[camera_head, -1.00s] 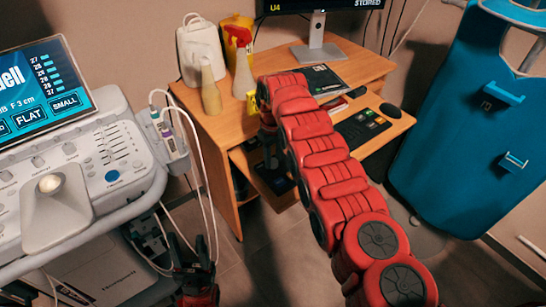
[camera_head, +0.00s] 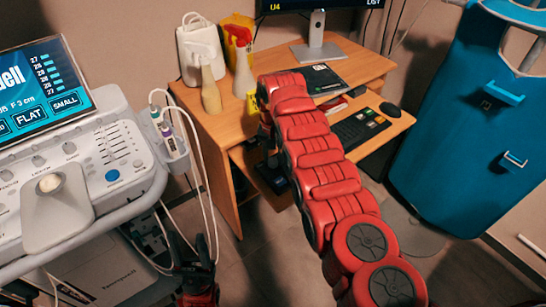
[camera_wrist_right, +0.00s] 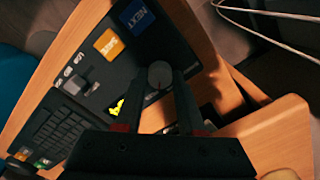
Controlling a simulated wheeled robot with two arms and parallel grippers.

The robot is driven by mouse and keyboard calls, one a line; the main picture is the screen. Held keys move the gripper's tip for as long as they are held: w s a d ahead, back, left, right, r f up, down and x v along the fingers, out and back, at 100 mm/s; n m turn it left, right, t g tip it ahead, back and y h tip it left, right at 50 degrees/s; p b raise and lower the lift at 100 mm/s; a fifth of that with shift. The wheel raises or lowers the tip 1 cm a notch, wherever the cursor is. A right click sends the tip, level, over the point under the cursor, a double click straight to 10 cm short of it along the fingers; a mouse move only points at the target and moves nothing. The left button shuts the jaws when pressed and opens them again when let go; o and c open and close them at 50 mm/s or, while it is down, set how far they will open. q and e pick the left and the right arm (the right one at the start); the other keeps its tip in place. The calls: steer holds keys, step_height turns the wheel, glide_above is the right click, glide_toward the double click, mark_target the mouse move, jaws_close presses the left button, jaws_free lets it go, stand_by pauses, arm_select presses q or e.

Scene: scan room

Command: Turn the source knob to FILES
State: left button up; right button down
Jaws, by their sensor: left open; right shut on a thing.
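The source knob (camera_wrist_right: 160,74) is a small round grey knob on a black control panel (camera_wrist_right: 95,75) in the right wrist view. My right gripper (camera_wrist_right: 159,88) has its two dark fingers on either side of the knob and is shut on it. Its pointing direction and any labels around it cannot be read. In the head view my red right arm hides the knob and most of the panel. The monitor (camera_head: 318,28) there shows "U4" and "LIST" at its cut-off lower edge. My left gripper (camera_head: 188,245) is open and empty, low beside the ultrasound cart.
The panel carries an orange button (camera_wrist_right: 109,43) and a blue NEXT button (camera_wrist_right: 137,14). A keyboard (camera_head: 360,128) lies on the wooden desk (camera_head: 225,125). The ultrasound console (camera_head: 110,160) with hanging cables stands left; a blue apron (camera_head: 465,120) hangs right.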

steer(key=shift+m, duration=0.6)
steer(key=c, duration=0.5)
jaws_free()
steer(key=shift+r, duration=0.15)
step_height(320, 180, up, 10)
steer(key=p, duration=0.2)
step_height(320, 180, up, 7)
steer(key=p, duration=0.9)
glide_above(274, 160)
steer(key=shift+a+b, duration=0.15)
steer(key=shift+b, duration=0.2)
